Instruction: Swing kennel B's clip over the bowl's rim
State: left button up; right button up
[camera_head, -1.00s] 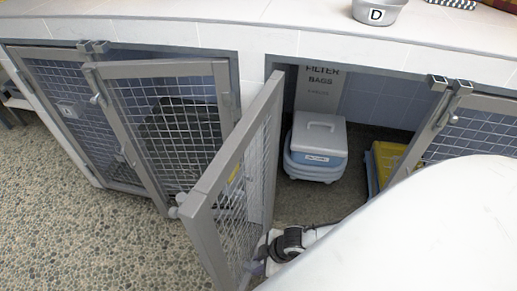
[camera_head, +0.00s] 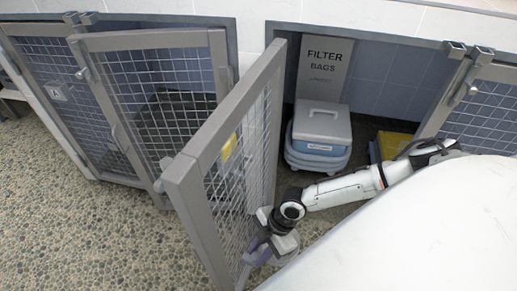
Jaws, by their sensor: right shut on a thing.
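A grey mesh kennel door (camera_head: 180,178) stands swung out toward me in the middle of the head view. My right gripper (camera_head: 262,248) is low beside this door's mesh, on its right side, at the end of my white arm. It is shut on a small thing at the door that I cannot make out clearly. The bowl and the clip cannot be told apart there; the gripper and the mesh hide that spot. My left gripper is not in view.
Another mesh door (camera_head: 150,38) stands to the left, with a dark interior behind it. A blue-and-white box (camera_head: 320,135) and a "FILTER BAGS" carton (camera_head: 325,65) are in the open bay. A yellow thing (camera_head: 395,145) lies right of them. Pebbled floor (camera_head: 70,225) is clear at left.

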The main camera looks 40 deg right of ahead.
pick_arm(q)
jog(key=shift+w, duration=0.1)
pick_arm(e)
jog(key=shift+w, duration=0.1)
jog(key=o, duration=1)
jog(key=shift+o, duration=0.2)
pick_arm(q)
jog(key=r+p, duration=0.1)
jog(key=p, duration=0.2)
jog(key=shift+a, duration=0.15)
pick_arm(e)
jog(key=w+v, duration=0.1)
jog(key=v, duration=0.9)
jog(key=shift+s, duration=0.5)
jog(key=shift+d+r, duration=0.1)
